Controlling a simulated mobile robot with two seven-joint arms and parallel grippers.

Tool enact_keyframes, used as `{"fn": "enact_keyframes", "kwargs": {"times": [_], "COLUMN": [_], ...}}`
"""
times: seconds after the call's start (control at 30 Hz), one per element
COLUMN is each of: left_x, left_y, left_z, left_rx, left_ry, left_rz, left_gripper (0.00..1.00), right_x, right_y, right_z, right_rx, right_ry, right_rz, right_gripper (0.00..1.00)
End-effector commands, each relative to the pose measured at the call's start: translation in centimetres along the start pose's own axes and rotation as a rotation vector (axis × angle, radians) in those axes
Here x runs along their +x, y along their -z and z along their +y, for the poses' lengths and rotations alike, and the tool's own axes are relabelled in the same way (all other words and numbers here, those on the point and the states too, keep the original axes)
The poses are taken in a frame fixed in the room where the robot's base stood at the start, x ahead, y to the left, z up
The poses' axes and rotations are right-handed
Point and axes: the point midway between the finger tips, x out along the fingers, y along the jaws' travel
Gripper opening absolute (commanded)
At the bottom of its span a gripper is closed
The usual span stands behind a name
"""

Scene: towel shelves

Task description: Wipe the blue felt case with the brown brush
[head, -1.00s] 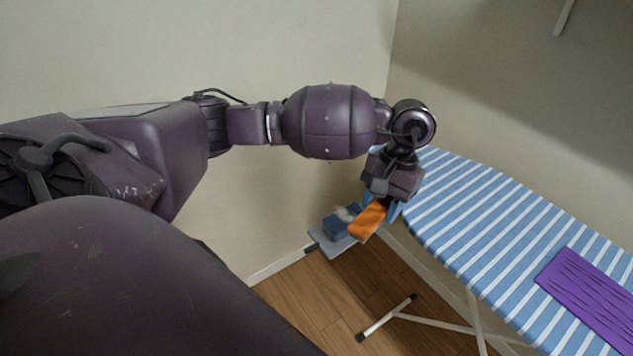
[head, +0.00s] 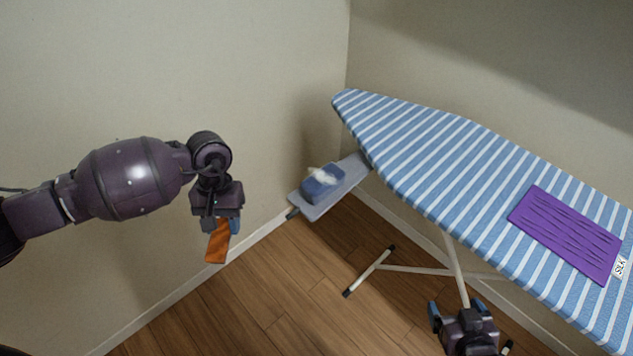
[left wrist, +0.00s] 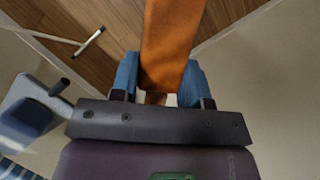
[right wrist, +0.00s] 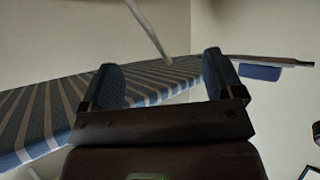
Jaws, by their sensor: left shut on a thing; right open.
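The blue felt case (head: 322,187) lies on a grey rest at the far end of the ironing board, with a whitish fluffy patch (head: 323,174) on top. It also shows at the left of the left wrist view (left wrist: 28,116). My left gripper (head: 220,222) is shut on the orange-brown brush (head: 217,243), which hangs down to the left of the case, apart from it. The brush fills the upper middle of the left wrist view (left wrist: 168,42); its held end is partly hidden between the fingers. My right gripper (head: 457,308) is open and empty, low beside the board.
The blue-and-white striped ironing board (head: 440,160) runs diagonally to the right. A purple ribbed cloth (head: 567,235) lies on it beside a small "SILK" label (head: 619,267). The grey rest (head: 305,206) juts out from its end. Board legs (head: 370,270) stand on the open wooden floor (head: 260,305).

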Motion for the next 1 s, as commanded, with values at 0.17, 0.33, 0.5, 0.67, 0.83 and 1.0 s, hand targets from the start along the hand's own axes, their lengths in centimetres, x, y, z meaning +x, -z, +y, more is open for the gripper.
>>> {"fn": "enact_keyframes", "kwargs": {"times": [0.17, 0.33, 0.5, 0.67, 0.83, 1.0], "left_x": [2.3, 2.3, 2.3, 2.5, 2.7, 2.8], "left_y": [-0.2, -0.1, -0.1, -0.1, -0.1, 0.0], "left_z": [0.0, 0.0, 0.0, 0.0, 0.0, 0.0], "left_rx": [0.005, 0.005, 0.005, 0.004, 0.004, 0.004], "left_ry": [0.001, 0.002, 0.002, 0.002, 0.002, 0.002], "left_rz": [0.002, 0.002, 0.002, 0.001, 0.000, -0.001], "left_gripper": [0.23, 0.23, 0.23, 0.23, 0.23, 0.23], "right_x": [-0.1, -0.2, 0.3, 1.9, 4.2, 5.7], "right_y": [-0.2, -0.3, 0.5, 3.1, 7.6, 11.4], "right_z": [0.0, 0.0, 0.0, -0.2, -0.7, -1.8], "right_rx": [0.001, 0.001, 0.000, -0.010, -0.035, -0.058], "right_ry": [-0.001, -0.001, 0.000, 0.010, 0.030, 0.058], "right_rz": [-0.004, -0.007, 0.008, 0.061, 0.148, 0.219], "right_gripper": [0.87, 0.87, 0.67, 0.42, 0.16, 0.00]}}
